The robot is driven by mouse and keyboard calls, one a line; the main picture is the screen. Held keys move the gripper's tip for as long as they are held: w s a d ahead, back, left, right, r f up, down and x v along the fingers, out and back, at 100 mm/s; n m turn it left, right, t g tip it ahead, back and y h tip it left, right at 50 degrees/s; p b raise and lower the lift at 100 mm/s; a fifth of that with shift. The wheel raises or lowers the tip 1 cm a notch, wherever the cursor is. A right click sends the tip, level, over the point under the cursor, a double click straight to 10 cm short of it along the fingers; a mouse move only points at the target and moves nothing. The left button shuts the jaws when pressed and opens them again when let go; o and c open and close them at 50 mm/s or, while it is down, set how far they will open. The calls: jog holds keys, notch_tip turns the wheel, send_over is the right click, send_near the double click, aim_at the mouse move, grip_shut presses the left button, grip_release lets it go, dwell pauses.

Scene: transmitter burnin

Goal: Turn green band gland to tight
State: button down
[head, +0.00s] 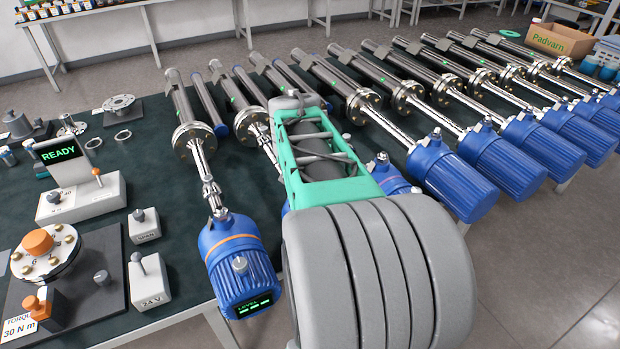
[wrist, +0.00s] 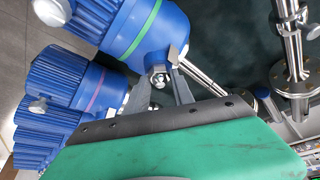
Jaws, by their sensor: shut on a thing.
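The green band transmitter is a blue ribbed housing (wrist: 150,22) with a green ring (wrist: 143,30), at the top of the wrist view. Its gland (wrist: 159,77), a small silver metal fitting, sits on the housing's side beside the silver stem. My gripper (wrist: 163,84) has its two grey fingers on either side of the gland and is shut on it. In the head view my arm covers the gripper and the gland. I cannot tell how tight the gland is.
A transmitter with an orange band (head: 234,243) lies left of my arm. Several more blue transmitters (head: 480,185) lie in a row to the right; one has a pink band (wrist: 97,88). A control box reading READY (head: 80,190) and a torque fixture (head: 45,255) stand on the left.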

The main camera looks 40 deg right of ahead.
jog(key=shift+w+m+g, duration=0.1)
jog(key=shift+m+g, duration=0.2)
jog(key=shift+m, duration=0.5)
jog(key=c, duration=1.1)
grip_release()
jog(key=v, duration=0.8)
jog(key=shift+a+f, duration=0.1)
